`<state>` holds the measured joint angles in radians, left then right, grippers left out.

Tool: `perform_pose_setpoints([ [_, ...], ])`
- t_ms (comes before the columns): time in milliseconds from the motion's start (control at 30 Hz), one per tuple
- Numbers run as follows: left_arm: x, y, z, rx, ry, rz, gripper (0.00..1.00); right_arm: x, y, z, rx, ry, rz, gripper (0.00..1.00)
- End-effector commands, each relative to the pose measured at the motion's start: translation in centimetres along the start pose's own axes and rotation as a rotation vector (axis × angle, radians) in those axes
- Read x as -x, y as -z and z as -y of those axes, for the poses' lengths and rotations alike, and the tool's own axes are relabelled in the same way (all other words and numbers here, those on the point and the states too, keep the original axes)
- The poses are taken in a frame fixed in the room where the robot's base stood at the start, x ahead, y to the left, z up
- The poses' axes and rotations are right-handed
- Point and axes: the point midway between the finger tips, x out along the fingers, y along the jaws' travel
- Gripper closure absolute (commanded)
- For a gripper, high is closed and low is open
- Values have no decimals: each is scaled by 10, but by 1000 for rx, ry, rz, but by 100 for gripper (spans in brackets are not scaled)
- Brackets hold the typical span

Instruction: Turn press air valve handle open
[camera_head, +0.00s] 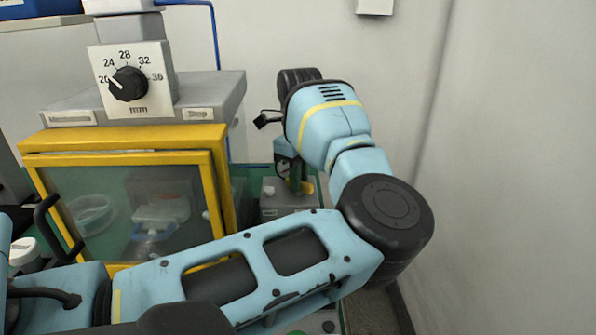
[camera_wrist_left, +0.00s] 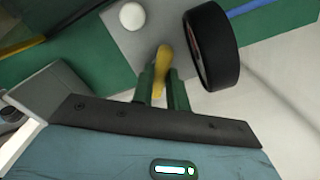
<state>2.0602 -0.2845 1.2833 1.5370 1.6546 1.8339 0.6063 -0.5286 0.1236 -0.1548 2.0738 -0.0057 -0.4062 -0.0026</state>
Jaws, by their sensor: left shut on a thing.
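The yellow press air valve handle (camera_wrist_left: 163,60) shows in the left wrist view between the two green fingers of my left gripper (camera_wrist_left: 162,88). The gripper is shut on the handle. In the head view my left gripper (camera_head: 295,178) reaches down at the right of the press, and a bit of the yellow handle (camera_head: 308,187) shows beside its fingers. Much of the handle is hidden by the fingers and wrist. The handle sits over a grey box (camera_head: 285,212). My right gripper is not in view.
The press has a yellow-framed clear door (camera_head: 125,140) and a dial (camera_head: 129,84) marked in mm. A round white button (camera_wrist_left: 132,16) and a black-rimmed round part (camera_wrist_left: 212,45) stand close to the handle. A bare wall (camera_head: 510,170) bounds the right side.

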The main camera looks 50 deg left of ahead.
Motion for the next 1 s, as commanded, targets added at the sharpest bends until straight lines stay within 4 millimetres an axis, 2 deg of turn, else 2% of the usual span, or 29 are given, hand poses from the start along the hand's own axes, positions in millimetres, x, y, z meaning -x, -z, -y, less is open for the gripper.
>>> perform_pose_setpoints([
  [600, 4, 0, 0, -580, 3, 0, 100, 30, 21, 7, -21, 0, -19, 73],
  [1000, 3, 0, 0, -858, 3, 0, 100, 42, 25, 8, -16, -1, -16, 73],
])
